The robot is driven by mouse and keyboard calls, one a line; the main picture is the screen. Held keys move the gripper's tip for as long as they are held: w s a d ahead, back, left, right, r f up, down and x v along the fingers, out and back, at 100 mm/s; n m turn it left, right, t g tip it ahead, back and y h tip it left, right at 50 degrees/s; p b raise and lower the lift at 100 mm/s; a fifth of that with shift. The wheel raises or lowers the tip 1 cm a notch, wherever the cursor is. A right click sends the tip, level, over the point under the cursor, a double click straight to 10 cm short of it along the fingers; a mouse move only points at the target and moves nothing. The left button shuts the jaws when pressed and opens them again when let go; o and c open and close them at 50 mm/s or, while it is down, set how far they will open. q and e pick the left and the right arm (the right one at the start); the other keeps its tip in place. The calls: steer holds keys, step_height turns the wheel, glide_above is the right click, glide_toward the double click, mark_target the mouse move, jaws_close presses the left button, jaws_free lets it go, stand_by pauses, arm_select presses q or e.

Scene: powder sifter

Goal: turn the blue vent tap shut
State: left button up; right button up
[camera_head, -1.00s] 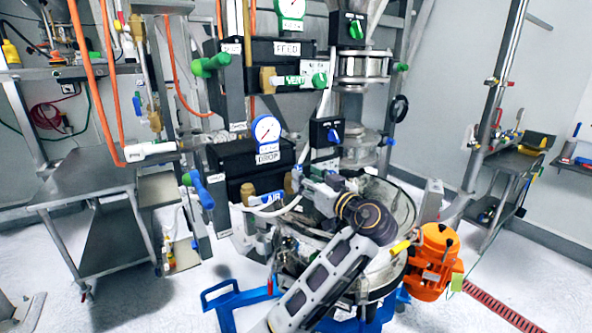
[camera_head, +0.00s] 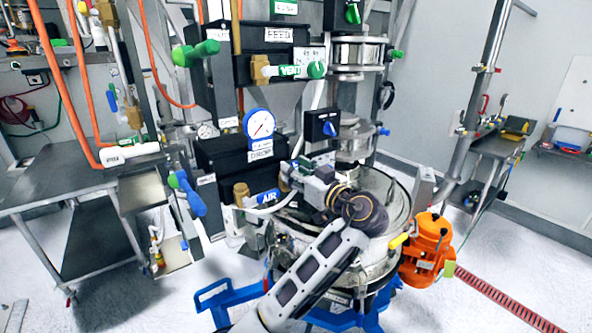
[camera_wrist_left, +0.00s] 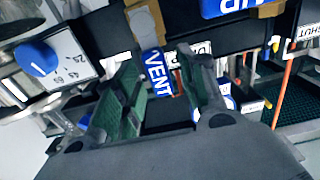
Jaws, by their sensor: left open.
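The blue vent tap (camera_wrist_left: 157,72), with a white VENT label on its blue handle, shows in the left wrist view below a grey and brass-coloured fitting. In that view it lies between the two green-padded fingers of my left gripper (camera_wrist_left: 156,58), which is open. I cannot tell whether either finger touches it. In the head view my left gripper (camera_head: 291,172) is in front of the sifter stand, right of the blue AIR tap (camera_head: 268,196). The blue vent tap is hidden there behind the gripper. My right gripper is not in view.
A blue-rimmed gauge (camera_head: 259,123) and a black box with a blue knob (camera_head: 328,128) stand close above my gripper. A green VENT tap (camera_head: 290,71) is higher up. The round sifter and an orange motor (camera_head: 427,247) are on the right. A grey table (camera_head: 62,178) stands left.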

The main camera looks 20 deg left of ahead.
arm_select(q)
jaws_close()
steer(key=shift+w, duration=0.1)
stand_by(0.4)
